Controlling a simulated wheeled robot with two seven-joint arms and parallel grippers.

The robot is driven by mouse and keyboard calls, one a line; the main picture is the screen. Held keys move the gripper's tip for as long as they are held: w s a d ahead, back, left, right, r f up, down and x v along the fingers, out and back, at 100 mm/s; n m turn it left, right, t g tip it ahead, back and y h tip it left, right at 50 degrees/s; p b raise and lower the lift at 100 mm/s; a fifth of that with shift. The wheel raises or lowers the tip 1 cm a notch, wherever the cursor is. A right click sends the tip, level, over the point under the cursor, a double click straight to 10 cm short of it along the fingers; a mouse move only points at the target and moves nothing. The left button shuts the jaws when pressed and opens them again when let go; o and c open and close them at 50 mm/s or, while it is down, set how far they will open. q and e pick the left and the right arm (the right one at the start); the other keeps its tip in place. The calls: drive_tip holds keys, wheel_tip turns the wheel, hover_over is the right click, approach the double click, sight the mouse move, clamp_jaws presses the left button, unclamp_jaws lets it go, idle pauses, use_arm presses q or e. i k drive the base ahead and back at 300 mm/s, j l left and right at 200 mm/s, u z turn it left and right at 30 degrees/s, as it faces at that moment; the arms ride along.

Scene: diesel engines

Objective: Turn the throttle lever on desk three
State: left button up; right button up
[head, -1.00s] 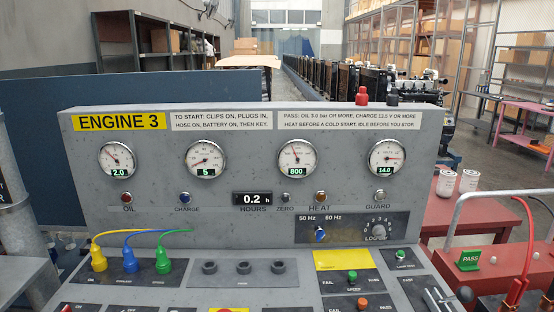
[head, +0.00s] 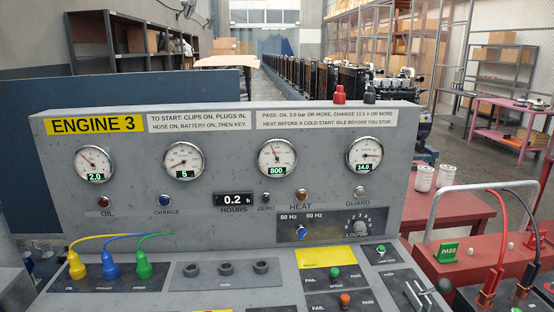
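The desk marked ENGINE 3 (head: 97,125) fills the middle of the head view. At its lower right is a metal lever (head: 416,293) with a dark round knob (head: 444,285), beside a label that seems to read FAST; this looks like the throttle lever. Its lower part is cut off by the picture's bottom edge. The gauges read 2.0, 5, 800 and 14.0. Neither of my grippers is in view.
Yellow, blue and green plugs (head: 110,269) with arched leads stand at the desk's left. Right of the desk are a red bench with a green PASS tag (head: 448,252), a bent metal handle, and red and black clips on leads (head: 487,287). Two white cans (head: 424,178) stand behind.

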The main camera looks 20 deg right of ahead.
sight(443, 285)
drive_tip(key=z, duration=1.9)
